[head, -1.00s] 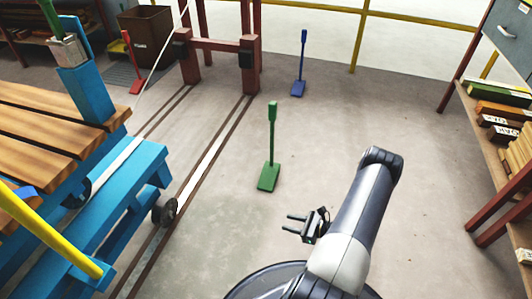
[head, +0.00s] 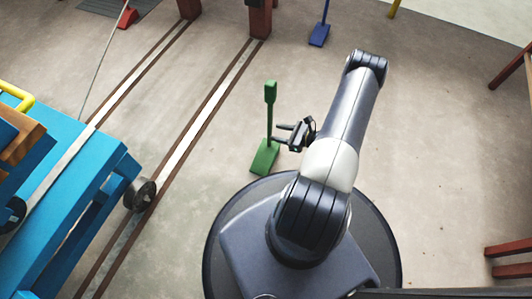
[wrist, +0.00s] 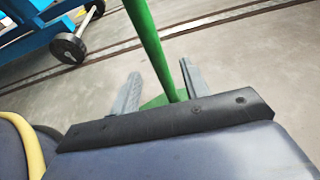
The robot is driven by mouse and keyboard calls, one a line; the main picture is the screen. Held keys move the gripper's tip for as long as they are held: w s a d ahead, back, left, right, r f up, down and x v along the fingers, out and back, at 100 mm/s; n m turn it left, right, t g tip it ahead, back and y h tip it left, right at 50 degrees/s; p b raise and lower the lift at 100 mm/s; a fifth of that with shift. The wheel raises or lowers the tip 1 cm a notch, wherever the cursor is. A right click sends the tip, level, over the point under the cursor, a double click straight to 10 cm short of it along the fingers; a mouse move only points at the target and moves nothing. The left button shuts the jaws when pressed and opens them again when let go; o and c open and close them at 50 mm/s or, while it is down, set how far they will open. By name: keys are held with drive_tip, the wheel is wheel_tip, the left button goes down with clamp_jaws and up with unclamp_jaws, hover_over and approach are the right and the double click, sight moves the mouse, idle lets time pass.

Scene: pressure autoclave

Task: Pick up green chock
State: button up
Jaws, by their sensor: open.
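The green chock (head: 265,157) stands upright on the floor, a wedge base with a tall green handle topped by a thicker grip. My gripper (head: 280,134) is open beside the handle in the head view, its fingers pointing left toward it. In the wrist view the green handle (wrist: 152,45) rises between and beyond the two open fingers (wrist: 158,88). Part of the chock's base shows low between them. I cannot tell whether a finger touches the handle.
A blue cart (head: 75,200) with a black wheel (head: 139,194) stands left on floor rails (head: 195,125). A blue chock (head: 319,34) stands at the back and a red one (head: 127,18) at the back left. The floor right of my arm is mostly clear.

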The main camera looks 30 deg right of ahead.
drive_tip(key=b+x, duration=0.2)
drive_tip(key=x, duration=0.4)
drive_tip(key=shift+b, duration=0.3)
drive_tip(key=shift+w, duration=0.1)
drive_tip(key=shift+c, duration=0.4)
clamp_jaws()
idle(0.7)
